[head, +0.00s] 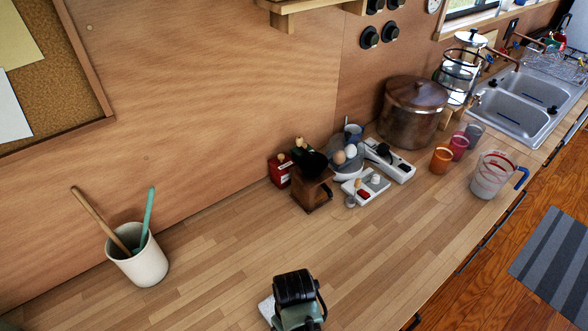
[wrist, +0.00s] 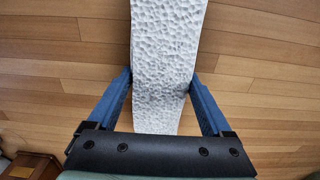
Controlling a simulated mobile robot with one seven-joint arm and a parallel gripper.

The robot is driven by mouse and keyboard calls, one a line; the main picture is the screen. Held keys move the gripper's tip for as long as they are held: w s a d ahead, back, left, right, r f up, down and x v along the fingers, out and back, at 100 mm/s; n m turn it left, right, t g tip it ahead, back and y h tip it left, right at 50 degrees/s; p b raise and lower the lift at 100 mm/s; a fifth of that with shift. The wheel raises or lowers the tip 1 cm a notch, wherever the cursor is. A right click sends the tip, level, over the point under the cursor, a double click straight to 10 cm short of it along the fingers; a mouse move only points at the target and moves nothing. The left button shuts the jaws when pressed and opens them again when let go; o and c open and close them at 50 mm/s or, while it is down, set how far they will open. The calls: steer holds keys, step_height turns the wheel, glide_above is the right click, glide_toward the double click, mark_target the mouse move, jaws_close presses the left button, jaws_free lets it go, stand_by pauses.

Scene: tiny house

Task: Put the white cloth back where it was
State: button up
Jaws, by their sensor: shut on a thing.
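The white cloth (wrist: 165,45) has a dimpled, textured surface and runs as a long strip up the middle of the wrist view. My gripper (wrist: 161,82) is shut on it, with one blue finger on each side. In the head view my gripper (head: 297,297) is over the front of the wooden counter. A small pale patch of the white cloth (head: 266,308) shows at its left; the rest is hidden behind my gripper. I cannot tell whether the cloth touches the counter.
The counter (head: 220,262) is clear around my gripper. A white crock (head: 138,262) with utensils stands left.

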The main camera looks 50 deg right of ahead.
steer(key=shift+f, duration=0.1)
steer(key=o, duration=1.1)
step_height(320, 180, up, 12)
steer(key=shift+r+p, duration=0.2)
steer(key=shift+p, duration=0.1)
